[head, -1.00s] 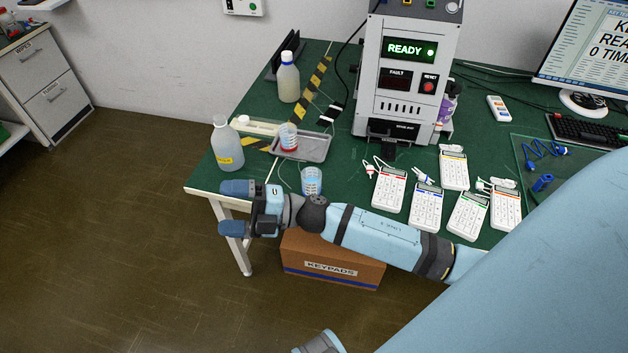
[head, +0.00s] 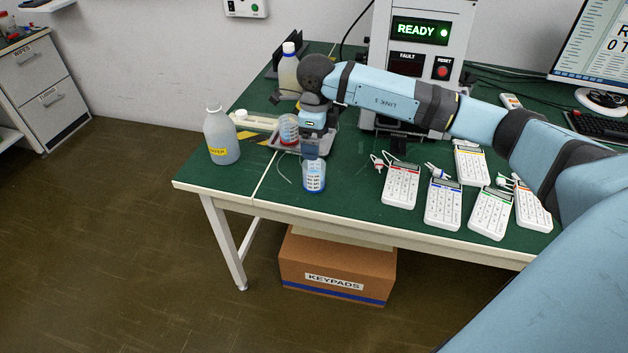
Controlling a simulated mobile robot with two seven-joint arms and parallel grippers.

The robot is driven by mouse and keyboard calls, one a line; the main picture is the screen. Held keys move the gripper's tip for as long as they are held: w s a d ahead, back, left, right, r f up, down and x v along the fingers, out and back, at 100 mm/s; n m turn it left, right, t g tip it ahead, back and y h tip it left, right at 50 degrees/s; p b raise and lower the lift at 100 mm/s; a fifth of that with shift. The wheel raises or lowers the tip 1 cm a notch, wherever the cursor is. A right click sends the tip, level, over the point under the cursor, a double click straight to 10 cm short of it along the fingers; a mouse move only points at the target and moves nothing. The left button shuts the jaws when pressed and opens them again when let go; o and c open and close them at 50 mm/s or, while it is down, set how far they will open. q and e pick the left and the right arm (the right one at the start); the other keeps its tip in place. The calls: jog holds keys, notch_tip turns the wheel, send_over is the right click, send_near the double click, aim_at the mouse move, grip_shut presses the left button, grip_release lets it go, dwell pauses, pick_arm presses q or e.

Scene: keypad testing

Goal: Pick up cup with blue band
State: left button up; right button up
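The cup with the blue band (head: 314,180), clear with markings, stands upright on the green table near its front edge. My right gripper (head: 312,153) points down right at the top of this cup and hides part of its rim. I see the gripper edge-on, one finger in front of the other, so I cannot tell its opening or whether it touches the cup. The cup looks to be still on the table. My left gripper is not in view.
A red-banded cup (head: 289,131) stands just behind, by a grey tray (head: 327,147). A water bottle (head: 221,137) is at left, another bottle (head: 288,72) behind. Several keypads (head: 401,186) lie to the right. A keypads box (head: 337,270) sits below the table edge.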

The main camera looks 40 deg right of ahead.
aim_at(314, 174)
jog(key=f, duration=0.7)
jog(key=f+b, duration=0.1)
jog(key=f, duration=0.3)
jog(key=shift+a, duration=0.25)
jog(key=c, duration=1)
